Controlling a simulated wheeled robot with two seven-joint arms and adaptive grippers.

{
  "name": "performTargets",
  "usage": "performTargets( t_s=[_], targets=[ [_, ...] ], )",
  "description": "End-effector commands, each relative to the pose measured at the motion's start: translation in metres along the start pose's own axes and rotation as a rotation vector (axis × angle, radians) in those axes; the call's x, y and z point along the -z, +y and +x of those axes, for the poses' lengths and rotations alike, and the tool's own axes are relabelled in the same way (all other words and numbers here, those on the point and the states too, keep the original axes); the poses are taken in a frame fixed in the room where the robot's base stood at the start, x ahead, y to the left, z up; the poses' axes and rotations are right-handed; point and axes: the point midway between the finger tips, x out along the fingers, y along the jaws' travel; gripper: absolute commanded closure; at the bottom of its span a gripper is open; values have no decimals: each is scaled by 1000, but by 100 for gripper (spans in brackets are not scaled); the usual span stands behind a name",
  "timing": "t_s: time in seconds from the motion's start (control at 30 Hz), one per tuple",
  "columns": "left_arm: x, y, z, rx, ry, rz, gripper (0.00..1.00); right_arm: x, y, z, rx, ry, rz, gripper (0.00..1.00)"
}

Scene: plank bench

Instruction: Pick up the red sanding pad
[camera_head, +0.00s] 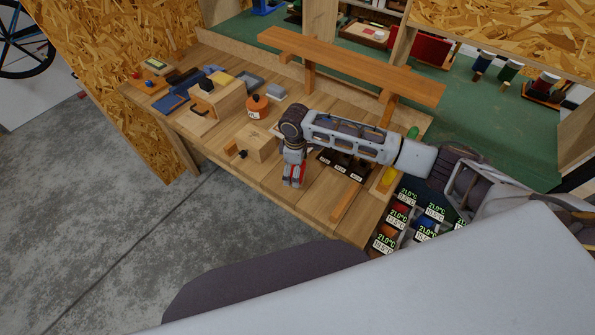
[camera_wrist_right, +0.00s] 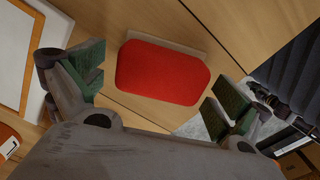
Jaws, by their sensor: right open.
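The red sanding pad (camera_wrist_right: 163,72) is a rounded red block with a pale edge along its far side. In the right wrist view it lies on the planks ahead of my right gripper (camera_wrist_right: 155,92), which is open, with one green-padded finger on each side. The fingers look apart from the pad. In the head view my right gripper (camera_head: 293,181) points down over the bench near its front edge, and red shows at its fingers; the pad is largely hidden there. My left gripper is in neither view.
A wooden block (camera_head: 263,147) stands left of my right gripper, with an orange round container (camera_head: 257,106) behind it. A dark labelled tray (camera_head: 346,165) lies to the right. A raised orange-brown plank (camera_head: 350,64) spans the back. Bins with displays stand at the right.

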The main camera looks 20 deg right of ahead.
Motion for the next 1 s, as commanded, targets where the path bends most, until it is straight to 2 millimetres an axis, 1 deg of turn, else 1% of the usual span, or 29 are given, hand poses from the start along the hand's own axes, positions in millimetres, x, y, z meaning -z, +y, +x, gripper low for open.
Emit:
performTargets(
  t_s=[0.4,0.8,0.83,1.0],
  targets=[
    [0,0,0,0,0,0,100,0,0,0,0,0,0,0],
    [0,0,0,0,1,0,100,0,0,0,0,0,0,51],
    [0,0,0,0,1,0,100,0,0,0,0,0,0,54],
    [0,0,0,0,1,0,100,0,0,0,0,0,0,54]
  ],
)
